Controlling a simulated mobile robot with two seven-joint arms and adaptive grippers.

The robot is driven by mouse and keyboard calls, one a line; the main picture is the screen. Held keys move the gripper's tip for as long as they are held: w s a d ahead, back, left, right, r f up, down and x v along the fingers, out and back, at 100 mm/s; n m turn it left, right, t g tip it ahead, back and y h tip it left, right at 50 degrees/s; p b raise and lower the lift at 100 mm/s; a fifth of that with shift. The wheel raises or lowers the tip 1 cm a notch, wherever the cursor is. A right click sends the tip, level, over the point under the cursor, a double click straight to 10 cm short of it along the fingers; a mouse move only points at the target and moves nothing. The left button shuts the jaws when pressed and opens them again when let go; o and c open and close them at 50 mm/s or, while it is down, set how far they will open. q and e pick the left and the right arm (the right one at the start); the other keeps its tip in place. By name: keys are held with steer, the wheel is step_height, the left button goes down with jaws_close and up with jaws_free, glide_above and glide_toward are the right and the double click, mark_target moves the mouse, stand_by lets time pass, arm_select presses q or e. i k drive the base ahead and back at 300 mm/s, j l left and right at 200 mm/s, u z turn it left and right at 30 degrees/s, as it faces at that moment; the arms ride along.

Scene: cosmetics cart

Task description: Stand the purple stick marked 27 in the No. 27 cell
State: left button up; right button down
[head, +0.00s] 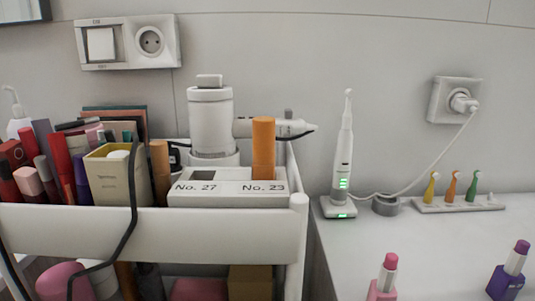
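A purple stick (507,274) with a pale collar and purple tip stands slightly tilted on the white counter at the lower right. A small pale mark shows on its body, but I cannot read it. The white cell holder (228,199) sits on the cart's top shelf, labelled No. 27 on the left and No. 23 on the right. The No. 27 cell (204,174) shows a dark, empty opening. An orange stick (263,148) stands upright in the No. 23 cell. Neither of my grippers is in view.
A pink stick (383,278) stands on the counter, left of the purple one. An electric toothbrush (342,160) on its charger and a brush-head rack (459,204) stand behind. Crowded cosmetics and a dark cable (132,185) fill the cart's left side. The counter's middle is clear.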

mark_target(72, 193)
steer(key=l+z, duration=0.15)
steer(key=z, duration=0.35)
steer(key=k+l+z, duration=0.1)
steer(key=l+z, duration=0.15)
steer(key=z, duration=0.25)
steer(key=u, duration=0.4)
steer(key=k+l+u, duration=0.1)
steer(key=u, duration=0.7)
steer(key=k+u, duration=0.15)
steer(key=u, duration=0.65)
steer(key=z, duration=1.75)
steer(key=k+l, duration=0.35)
steer(key=k, duration=0.15)
